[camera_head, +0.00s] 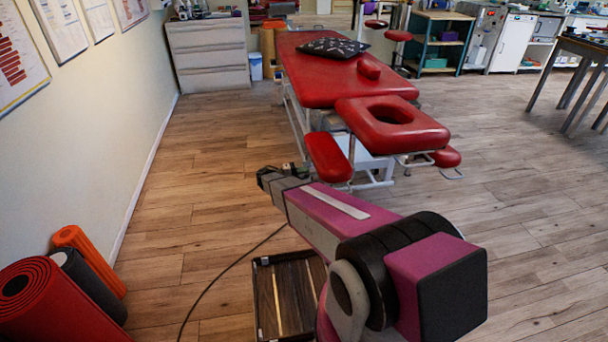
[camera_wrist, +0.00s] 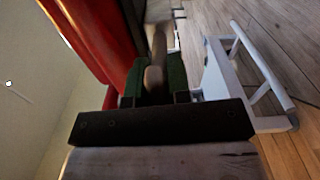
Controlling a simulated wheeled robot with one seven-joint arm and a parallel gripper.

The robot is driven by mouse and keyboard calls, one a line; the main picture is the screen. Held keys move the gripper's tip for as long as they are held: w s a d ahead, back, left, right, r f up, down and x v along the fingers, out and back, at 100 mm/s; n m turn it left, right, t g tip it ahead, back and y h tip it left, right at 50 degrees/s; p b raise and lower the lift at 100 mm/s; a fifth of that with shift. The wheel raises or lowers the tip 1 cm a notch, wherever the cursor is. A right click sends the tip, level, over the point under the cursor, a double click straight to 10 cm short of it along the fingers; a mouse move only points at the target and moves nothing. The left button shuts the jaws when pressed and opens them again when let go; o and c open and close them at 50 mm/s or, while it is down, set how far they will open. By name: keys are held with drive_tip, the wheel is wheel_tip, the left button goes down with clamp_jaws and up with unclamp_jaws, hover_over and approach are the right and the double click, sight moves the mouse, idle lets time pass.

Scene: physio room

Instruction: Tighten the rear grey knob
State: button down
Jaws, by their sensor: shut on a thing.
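The red treatment table (camera_head: 325,80) runs away from me, with a headrest (camera_head: 393,125) that has a face hole and a red armrest pad (camera_head: 328,157) at its near left. My gripper (camera_head: 266,177) is left of that pad in the head view, at the end of my purple arm. In the wrist view my gripper (camera_wrist: 156,84) has its green-lined fingers closed on a rounded grey-brown piece (camera_wrist: 157,48), which looks like the grey knob. The fingers hide part of it, and its thread and seating cannot be made out. No knob can be picked out in the head view.
White frame legs (camera_wrist: 245,80) stand right of my fingers in the wrist view, and red padding (camera_wrist: 98,35) lies close on the left. Rolled mats (camera_head: 60,300) lean by the left wall. A dark crate (camera_head: 285,295) sits beneath my arm.

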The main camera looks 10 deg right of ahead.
idle(0.4)
drive_tip(key=c, duration=1.1)
unclamp_jaws()
drive_tip(key=shift+a, duration=0.1)
drive_tip(key=a, duration=1)
drive_tip(key=shift+a, duration=0.35)
